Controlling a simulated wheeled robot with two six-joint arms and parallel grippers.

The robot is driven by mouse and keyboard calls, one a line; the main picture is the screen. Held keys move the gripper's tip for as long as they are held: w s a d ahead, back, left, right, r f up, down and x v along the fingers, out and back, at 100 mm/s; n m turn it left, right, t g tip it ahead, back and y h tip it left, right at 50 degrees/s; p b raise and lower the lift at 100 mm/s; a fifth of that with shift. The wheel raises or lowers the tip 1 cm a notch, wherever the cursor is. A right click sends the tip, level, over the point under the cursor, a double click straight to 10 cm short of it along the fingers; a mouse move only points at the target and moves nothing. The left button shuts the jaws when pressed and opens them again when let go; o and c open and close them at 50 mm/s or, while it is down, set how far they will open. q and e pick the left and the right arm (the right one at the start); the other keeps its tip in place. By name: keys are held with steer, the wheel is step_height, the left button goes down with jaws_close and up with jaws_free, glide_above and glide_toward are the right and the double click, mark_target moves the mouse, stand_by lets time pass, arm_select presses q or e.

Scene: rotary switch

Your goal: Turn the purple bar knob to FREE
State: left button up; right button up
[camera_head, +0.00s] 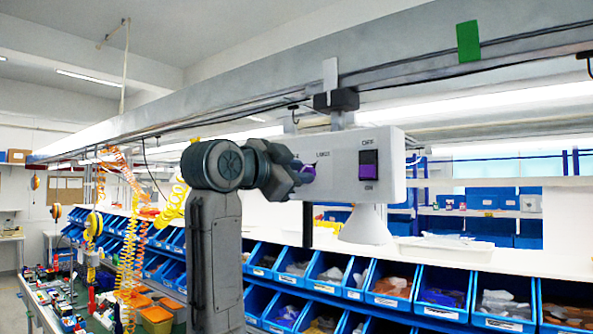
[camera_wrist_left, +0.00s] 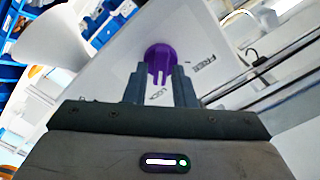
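The purple bar knob (camera_wrist_left: 161,58) sits on a white panel. In the wrist view, its bar runs toward LOCK, which shows between my fingers; FREE is printed to the right. In the head view only a small purple part of the knob (camera_head: 308,173) shows, the rest hidden behind my left gripper (camera_head: 301,180). In the wrist view the two fingers of the left gripper (camera_wrist_left: 159,80) are close together, one on each side of the bar, and appear to hold it. My right gripper is not in view.
The white panel (camera_head: 338,181) hangs under a long grey rail (camera_head: 250,80). A purple rocker switch (camera_head: 369,165) marked OFF and ON is on the panel's right. A white cone (camera_head: 366,226) hangs below it. Rows of blue bins (camera_head: 440,291) stand behind.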

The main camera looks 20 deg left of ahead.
arm_select(q)
steer(key=c, duration=0.4)
jaws_close()
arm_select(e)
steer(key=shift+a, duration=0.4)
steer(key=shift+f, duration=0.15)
arm_select(q)
steer(key=n+b, duration=0.3)
steer(key=n, duration=0.3)
steer(key=n+b, duration=0.4)
steer(key=n, duration=0.2)
steer(key=n+b, duration=0.4)
steer(key=n, duration=0.1)
steer(key=shift+w+a+f+n, duration=0.1)
steer(key=shift+w+a+n, duration=0.05)
steer(key=shift+a+n, duration=0.25)
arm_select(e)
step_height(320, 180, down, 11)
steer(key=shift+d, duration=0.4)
